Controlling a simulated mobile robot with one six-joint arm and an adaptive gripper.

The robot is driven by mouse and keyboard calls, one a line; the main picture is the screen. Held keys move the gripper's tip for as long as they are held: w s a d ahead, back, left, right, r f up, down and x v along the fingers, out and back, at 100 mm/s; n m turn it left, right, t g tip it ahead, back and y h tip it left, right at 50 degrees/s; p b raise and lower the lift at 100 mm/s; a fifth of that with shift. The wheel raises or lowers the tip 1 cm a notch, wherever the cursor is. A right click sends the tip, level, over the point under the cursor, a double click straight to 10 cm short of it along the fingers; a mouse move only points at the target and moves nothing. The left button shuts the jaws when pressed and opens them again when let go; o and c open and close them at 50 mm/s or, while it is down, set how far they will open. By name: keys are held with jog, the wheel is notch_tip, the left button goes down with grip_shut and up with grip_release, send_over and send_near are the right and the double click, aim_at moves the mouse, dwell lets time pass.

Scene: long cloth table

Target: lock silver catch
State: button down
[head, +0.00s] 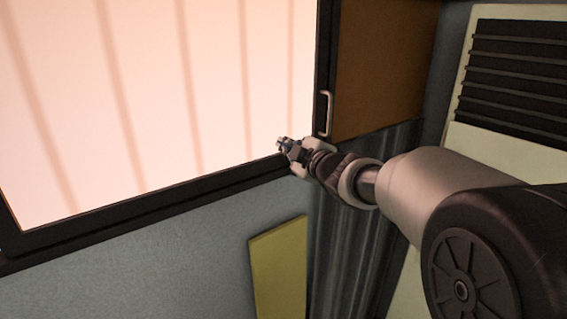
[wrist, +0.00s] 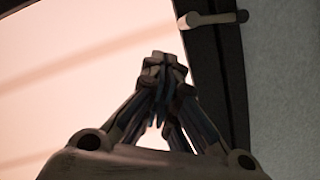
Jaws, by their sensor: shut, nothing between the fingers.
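The silver catch (wrist: 212,18) shows at the top right of the wrist view as a short bar with a knob at its left end. It crosses the dark window frame. In the head view a pale silver bar handle (head: 326,113) stands upright on the frame's right side. I cannot tell whether it is the same part. My gripper (head: 281,143) is shut and empty in front of the window's lower right corner, below and left of that handle. In the wrist view the closed fingertips (wrist: 164,66) lie below and left of the catch, apart from it in the picture.
The bright window pane (head: 160,90) fills the upper left, within a dark frame (head: 150,207). A brown panel (head: 383,65) and a dark louvred vent (head: 515,75) are to the right. A yellow board (head: 280,268) and a ribbed dark surface (head: 350,240) lie below.

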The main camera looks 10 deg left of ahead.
jog(key=shift+s+a+r+p, duration=0.15)
jog(key=shift+a+r+p, duration=0.1)
jog(key=shift+r, duration=0.35)
jog(key=shift+s+a+r+p, duration=0.1)
jog(key=shift+r+p, duration=0.1)
jog(key=shift+r, duration=0.4)
jog(key=b+v, duration=0.1)
jog(key=v, duration=0.9)
jog(key=shift+d+r+b, duration=0.15)
jog(key=shift+d+b, duration=0.15)
jog(key=shift+d, duration=0.15)
jog(key=shift+w, duration=0.2)
